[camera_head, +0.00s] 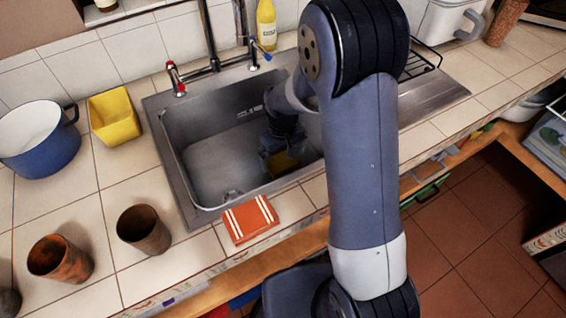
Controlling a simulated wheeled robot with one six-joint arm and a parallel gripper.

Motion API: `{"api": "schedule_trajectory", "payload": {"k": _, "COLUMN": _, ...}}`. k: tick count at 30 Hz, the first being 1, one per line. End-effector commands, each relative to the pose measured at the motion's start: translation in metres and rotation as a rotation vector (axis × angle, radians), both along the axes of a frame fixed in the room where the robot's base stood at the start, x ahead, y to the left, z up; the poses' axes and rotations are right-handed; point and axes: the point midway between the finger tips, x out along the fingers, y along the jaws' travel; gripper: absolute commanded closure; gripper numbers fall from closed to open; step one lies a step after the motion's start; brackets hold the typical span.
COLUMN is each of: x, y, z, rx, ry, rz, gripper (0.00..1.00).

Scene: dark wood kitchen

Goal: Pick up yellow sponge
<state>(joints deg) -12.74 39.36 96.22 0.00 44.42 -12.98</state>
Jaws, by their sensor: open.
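The yellow sponge (285,163) appears as a small dark-yellow patch low in the metal sink (186,172), at its right part. My gripper (277,160) reaches down into the sink right at the sponge. It is open, with its fingers beside or over the sponge. My gripper and the shadow hide part of the sponge, and I cannot tell whether the fingers touch it.
A yellow container (114,117), a blue pot (40,150) and brown cups (144,230) stand left. The faucet (212,45) and a yellow bottle (266,25) are behind.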

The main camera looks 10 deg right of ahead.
Motion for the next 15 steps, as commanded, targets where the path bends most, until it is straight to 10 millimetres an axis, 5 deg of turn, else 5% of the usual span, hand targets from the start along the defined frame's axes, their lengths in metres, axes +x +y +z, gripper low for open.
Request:
{"api": "schedule_trajectory", "payload": {"k": 6, "x": 0.0, "y": -0.001, "z": -0.025, "rx": 0.0, "ry": 0.001, "rz": 0.0, "gripper": 0.0}}
{"api": "schedule_trajectory", "payload": {"k": 15, "x": 0.001, "y": 0.0, "z": -0.027, "rx": 0.0, "ry": 0.0, "rz": 0.0, "gripper": 0.02}}
